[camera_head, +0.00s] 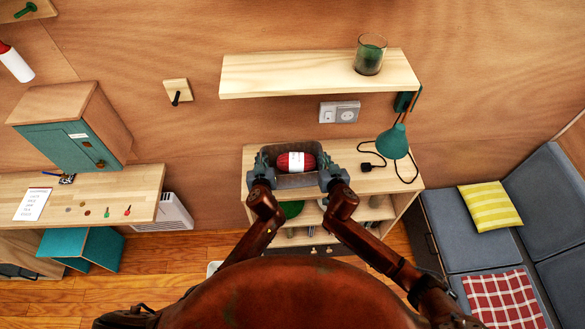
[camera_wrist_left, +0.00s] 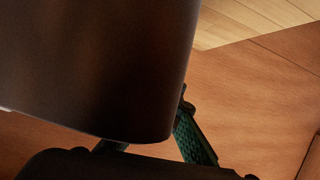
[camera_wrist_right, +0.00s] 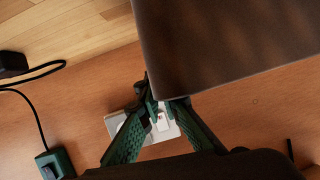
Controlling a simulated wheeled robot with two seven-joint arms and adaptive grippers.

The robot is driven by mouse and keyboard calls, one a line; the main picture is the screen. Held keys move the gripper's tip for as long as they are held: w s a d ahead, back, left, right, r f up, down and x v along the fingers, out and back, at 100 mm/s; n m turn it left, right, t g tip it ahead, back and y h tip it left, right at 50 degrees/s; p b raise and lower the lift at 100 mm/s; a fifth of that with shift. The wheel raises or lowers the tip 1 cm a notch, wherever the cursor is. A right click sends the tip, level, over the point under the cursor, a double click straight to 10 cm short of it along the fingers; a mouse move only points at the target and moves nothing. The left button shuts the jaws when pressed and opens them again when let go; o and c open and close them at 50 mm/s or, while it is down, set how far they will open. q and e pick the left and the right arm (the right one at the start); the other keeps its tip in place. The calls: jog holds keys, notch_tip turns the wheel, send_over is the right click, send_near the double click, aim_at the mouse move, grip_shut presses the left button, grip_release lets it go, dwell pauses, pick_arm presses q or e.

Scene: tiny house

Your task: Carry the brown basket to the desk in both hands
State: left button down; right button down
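The brown basket (camera_head: 298,181) is between my two grippers in the head view, over the low shelf unit's top. A red package with a white label (camera_head: 284,162) lies in it. Its dark brown wall fills much of the left wrist view (camera_wrist_left: 95,65) and the upper right of the right wrist view (camera_wrist_right: 230,40). My left gripper (camera_head: 265,162) is shut on the basket's left end, its fingers partly hidden by the wall. My right gripper (camera_head: 326,164) is shut on the right end. I cannot tell if the basket is lifted. The desk (camera_head: 130,183) is at the left.
A green lamp (camera_head: 393,142) with a black cable stands right of the basket. A wall shelf (camera_head: 300,73) with a glass (camera_head: 370,55) is above. A grey sofa (camera_head: 450,238) is at right.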

pick_arm(q)
jog(key=shift+r, duration=0.2)
pick_arm(e)
jog(key=shift+r, duration=0.15)
